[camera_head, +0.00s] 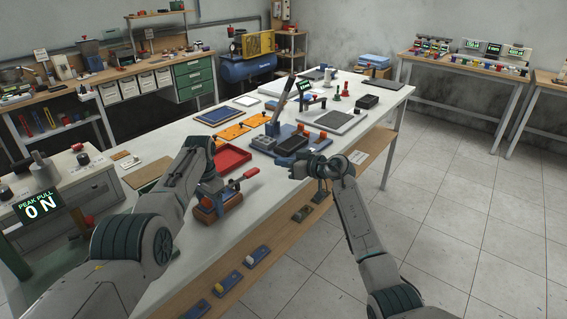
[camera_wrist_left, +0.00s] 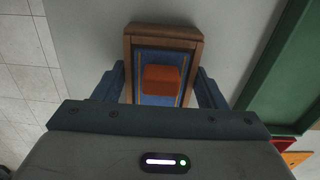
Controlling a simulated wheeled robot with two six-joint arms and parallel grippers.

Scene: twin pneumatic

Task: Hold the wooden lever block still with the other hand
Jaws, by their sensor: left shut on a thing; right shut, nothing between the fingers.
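The wooden lever block (camera_head: 229,208) sits at the near edge of the white bench, a brown block with a red-handled lever (camera_head: 249,173) pointing right. My left gripper (camera_head: 210,185) reaches down onto it and is shut on it. In the left wrist view the lever block (camera_wrist_left: 165,31) shows as a wooden frame with a blue inset and an orange-red piece on top. The fingers of my left gripper (camera_wrist_left: 160,80) lie along its two sides. My right gripper (camera_head: 289,162) is shut and empty, over the near bench edge right of the lever block. Its fingertips are hard to make out.
A red tray (camera_head: 232,160) lies just behind the lever block. A blue-based fixture (camera_head: 266,143) and a black box (camera_head: 290,137) stand near my right gripper. A lower shelf (camera_head: 262,238) holds several small blocks.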

